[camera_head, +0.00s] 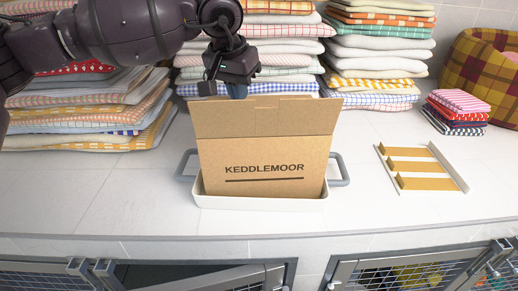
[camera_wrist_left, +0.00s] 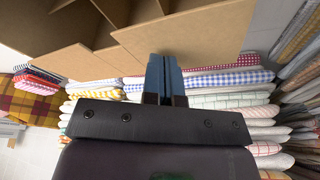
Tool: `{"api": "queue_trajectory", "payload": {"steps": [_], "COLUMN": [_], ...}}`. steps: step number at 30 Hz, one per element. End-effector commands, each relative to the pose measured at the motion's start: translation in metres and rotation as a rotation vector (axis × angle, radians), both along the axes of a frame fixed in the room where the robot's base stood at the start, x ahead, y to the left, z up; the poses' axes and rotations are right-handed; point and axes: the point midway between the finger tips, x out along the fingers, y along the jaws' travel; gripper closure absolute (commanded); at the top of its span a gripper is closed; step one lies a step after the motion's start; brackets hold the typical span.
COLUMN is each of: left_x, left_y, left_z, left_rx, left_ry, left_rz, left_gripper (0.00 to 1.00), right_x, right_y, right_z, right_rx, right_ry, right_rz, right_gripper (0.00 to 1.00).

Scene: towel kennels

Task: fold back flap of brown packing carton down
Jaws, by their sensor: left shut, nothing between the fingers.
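The brown packing carton (camera_head: 265,165), printed KEDDLEMOOR, stands upright in a shallow white tray (camera_head: 260,201) with grey side handles. A cardboard flap band (camera_head: 265,118) rises above the printed face; I cannot tell from the head view how the flaps behind it stand. My left gripper (camera_head: 238,91) is shut and empty, pointing down at the carton's top far edge. In the left wrist view its blue fingertips (camera_wrist_left: 163,65) are together beside a broad cardboard panel (camera_wrist_left: 195,38); I cannot tell if they touch it. Other cardboard panels (camera_wrist_left: 70,60) show at upper left. My right gripper is not in view.
Stacks of folded towels (camera_head: 375,55) line the back, close behind the carton. A white rack with ochre slats (camera_head: 455,178) lies to the right, near small folded cloths (camera_head: 458,105) and a plaid basket (camera_head: 480,70). Wire kennel doors (camera_head: 420,275) are below the counter's front edge.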

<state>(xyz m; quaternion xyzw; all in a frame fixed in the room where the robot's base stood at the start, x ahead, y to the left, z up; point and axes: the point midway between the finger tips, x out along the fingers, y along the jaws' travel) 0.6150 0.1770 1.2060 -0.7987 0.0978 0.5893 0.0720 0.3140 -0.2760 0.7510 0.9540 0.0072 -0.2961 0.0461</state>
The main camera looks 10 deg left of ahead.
Motion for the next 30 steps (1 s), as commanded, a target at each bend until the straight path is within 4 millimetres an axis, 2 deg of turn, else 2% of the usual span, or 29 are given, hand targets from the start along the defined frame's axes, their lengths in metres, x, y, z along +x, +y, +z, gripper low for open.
{"api": "queue_trajectory", "payload": {"steps": [13, 30], "left_x": [0.000, 0.000], "left_y": [0.000, 0.000], "left_z": [0.004, 0.051], "left_rx": [0.000, 0.000], "left_ry": [-0.002, -0.003], "left_rz": [0.000, 0.000], "left_gripper": [1.00, 1.00], "right_x": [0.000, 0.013], "right_y": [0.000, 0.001], "right_z": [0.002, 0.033], "right_rx": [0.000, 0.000], "right_ry": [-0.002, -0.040], "right_rz": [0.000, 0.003], "right_gripper": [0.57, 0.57]}}
